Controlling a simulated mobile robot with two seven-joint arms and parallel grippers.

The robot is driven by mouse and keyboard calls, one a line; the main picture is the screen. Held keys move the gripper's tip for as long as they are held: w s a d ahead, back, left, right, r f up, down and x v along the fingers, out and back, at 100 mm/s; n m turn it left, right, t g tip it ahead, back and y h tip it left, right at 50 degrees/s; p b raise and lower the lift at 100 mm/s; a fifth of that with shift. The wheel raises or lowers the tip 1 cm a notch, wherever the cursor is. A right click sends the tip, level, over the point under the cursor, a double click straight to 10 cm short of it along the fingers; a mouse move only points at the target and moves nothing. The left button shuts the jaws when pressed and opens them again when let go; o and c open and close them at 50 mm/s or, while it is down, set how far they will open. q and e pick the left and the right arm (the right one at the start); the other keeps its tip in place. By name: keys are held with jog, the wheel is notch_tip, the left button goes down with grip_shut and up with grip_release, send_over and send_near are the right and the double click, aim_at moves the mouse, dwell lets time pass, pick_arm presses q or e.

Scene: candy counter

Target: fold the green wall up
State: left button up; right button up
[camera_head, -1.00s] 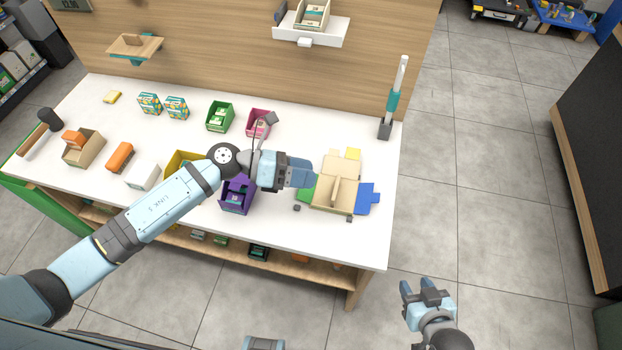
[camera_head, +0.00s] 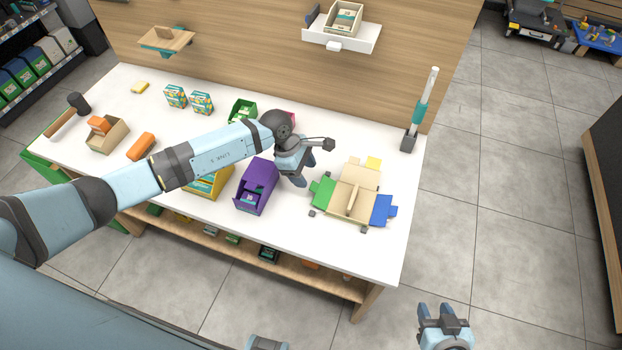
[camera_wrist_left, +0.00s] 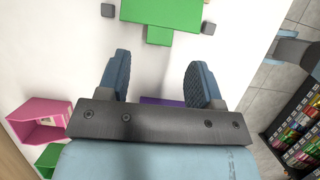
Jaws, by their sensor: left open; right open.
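The green wall (camera_head: 323,193) lies folded out flat on the left side of a beige box base (camera_head: 349,205) on the white counter. A blue wall (camera_head: 383,208) lies out on the right side and a yellow flap (camera_head: 373,163) at the back. In the left wrist view the green wall (camera_wrist_left: 162,14) is at the top, beyond the fingertips. My left gripper (camera_head: 300,182) is open and empty, left of the green wall and apart from it; its fingers also show in the left wrist view (camera_wrist_left: 158,82). My right gripper (camera_head: 443,312) is open and empty, off the counter at the lower right.
A purple box (camera_head: 257,186) stands just left of my left gripper. A yellow box (camera_head: 208,184), a green box (camera_head: 243,110) and a pink box (camera_wrist_left: 38,122) are nearby. Small dark blocks (camera_head: 312,213) sit near the green wall. A teal-and-white post (camera_head: 420,110) stands at the back right.

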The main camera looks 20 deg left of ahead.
aim_at(314, 186)
pick_arm(q)
jog(key=x, duration=0.4)
jog(key=shift+d+f, duration=0.15)
jog(key=shift+f, duration=0.25)
jog(key=c, duration=0.9)
